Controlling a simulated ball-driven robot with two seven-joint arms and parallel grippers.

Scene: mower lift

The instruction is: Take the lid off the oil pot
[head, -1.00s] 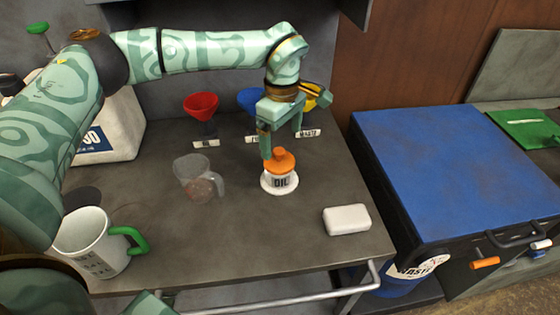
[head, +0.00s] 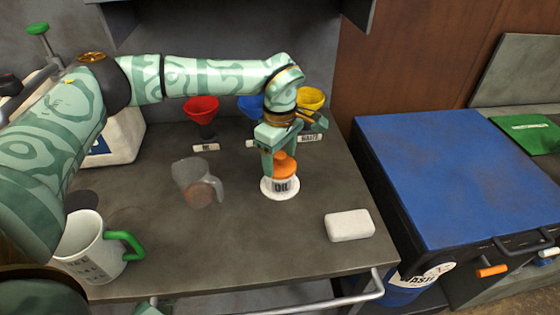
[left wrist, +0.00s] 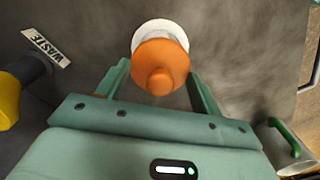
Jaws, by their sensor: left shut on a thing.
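The oil pot (head: 280,187) is a small white pot with a black OIL label, standing upright on the grey bench. Its orange lid (head: 284,166) with a round knob sits over the pot's top; I cannot see a clear gap between them. My left gripper (head: 280,158) reaches down from above and is shut on the lid. In the left wrist view the lid (left wrist: 160,68) lies between the two green fingers, with the white pot (left wrist: 158,30) behind it. The exact finger contact is hard to see. My right gripper is not in view.
Red (head: 201,107), blue (head: 250,103) and yellow (head: 310,98) funnels stand behind the pot. A clear jug (head: 197,184) is left of it, a white block (head: 349,225) right. A white mug (head: 88,250) with green handle stands front left. A blue-topped bin (head: 450,185) is beside the bench.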

